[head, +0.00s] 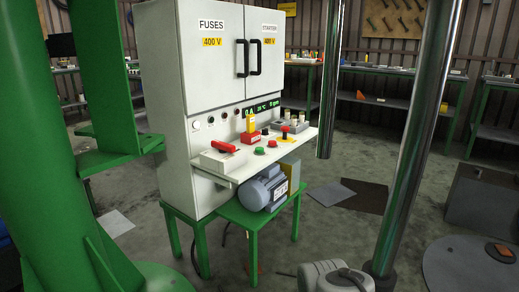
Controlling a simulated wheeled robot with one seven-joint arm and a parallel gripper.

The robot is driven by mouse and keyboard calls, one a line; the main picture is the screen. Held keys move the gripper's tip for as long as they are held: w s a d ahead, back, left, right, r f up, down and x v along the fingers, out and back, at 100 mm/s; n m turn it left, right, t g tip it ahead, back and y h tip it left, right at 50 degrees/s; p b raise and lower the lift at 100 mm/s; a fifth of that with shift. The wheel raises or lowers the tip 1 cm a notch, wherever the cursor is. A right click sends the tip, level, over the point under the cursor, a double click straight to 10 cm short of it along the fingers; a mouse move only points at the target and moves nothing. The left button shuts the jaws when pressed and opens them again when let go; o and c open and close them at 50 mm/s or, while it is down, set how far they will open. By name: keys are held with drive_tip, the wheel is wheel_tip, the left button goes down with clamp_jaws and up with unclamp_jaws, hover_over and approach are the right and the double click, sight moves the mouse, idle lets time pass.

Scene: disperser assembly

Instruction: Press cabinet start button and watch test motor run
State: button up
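The white cabinet (157,75) stands on a green stand left of centre in the head view, its doors labelled "FUSES" and "STARTER", both closed. I cannot tell which one is the start button. The blue-grey motor (257,192) sits below the shelf; whether its shaft turns cannot be seen. A lit green display (262,106) shows above the shelf. My gripper is not in view.
A green column (35,130) stands at the left and a shiny metal post (416,140) at the right. Workbenches (390,103) line the back wall. A dark mat (363,195) and a grey disc (462,268) lie on the floor. Floor in front of the cabinet is partly open.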

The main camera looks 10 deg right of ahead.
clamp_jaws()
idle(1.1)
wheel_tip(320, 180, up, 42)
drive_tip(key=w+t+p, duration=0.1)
drive_tip(key=p, duration=3.7)
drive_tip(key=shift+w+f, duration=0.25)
